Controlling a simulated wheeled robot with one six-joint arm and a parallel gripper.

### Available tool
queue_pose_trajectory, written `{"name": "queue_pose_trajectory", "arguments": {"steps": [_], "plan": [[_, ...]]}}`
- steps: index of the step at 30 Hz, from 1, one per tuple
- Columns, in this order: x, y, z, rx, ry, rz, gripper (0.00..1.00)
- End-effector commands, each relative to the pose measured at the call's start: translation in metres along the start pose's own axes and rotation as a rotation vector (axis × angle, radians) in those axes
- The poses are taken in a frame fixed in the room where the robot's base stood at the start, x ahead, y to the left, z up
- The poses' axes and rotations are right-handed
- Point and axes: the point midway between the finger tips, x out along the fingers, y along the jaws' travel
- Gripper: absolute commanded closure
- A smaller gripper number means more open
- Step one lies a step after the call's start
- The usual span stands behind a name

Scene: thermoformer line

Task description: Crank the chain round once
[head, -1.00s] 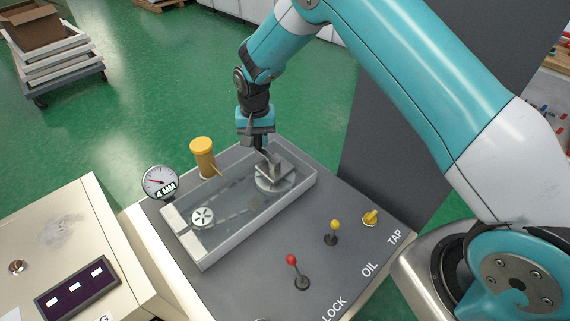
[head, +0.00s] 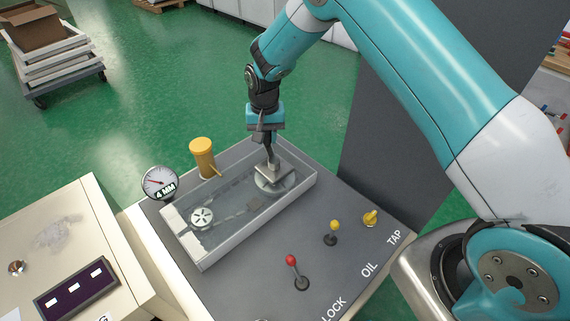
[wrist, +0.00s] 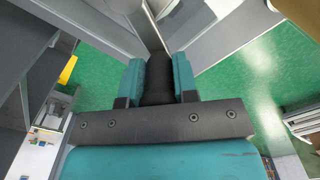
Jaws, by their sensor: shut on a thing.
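The clear-topped chain box (head: 225,238) sits on the grey panel, with a small white wheel (head: 202,217) at its left end and a pale round disc (head: 290,184) at its right end. A grey crank (head: 272,176) stands on that disc. In the head view my gripper (head: 268,150) points down over the disc and is shut on the crank's upright handle. In the wrist view my gripper (wrist: 158,70) has its teal fingers closed around a dark grip. The chain between the wheels shows only faintly.
A yellow oil cup (head: 204,158) and a gauge reading "4 MM" (head: 160,182) stand beside the box. A red-knobbed lever (head: 292,262), a yellow-knobbed lever (head: 333,228) and a yellow tap (head: 371,217) stand on the front panel. A dark upright panel (head: 400,140) rises at right.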

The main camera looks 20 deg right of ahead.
Motion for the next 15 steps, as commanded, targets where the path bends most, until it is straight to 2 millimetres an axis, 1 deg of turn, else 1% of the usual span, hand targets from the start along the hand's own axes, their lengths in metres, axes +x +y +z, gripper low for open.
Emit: {"name": "queue_pose_trajectory", "arguments": {"steps": [1,5,12,15], "plan": [[0.003,0.001,0.006,-0.006,-0.02,0.007,1.0],[0.003,0.004,0.006,-0.005,-0.02,0.007,1.0],[0.003,0.021,0.005,-0.006,-0.021,0.006,1.0],[0.004,0.022,0.006,-0.008,-0.022,0.005,1.0]]}}
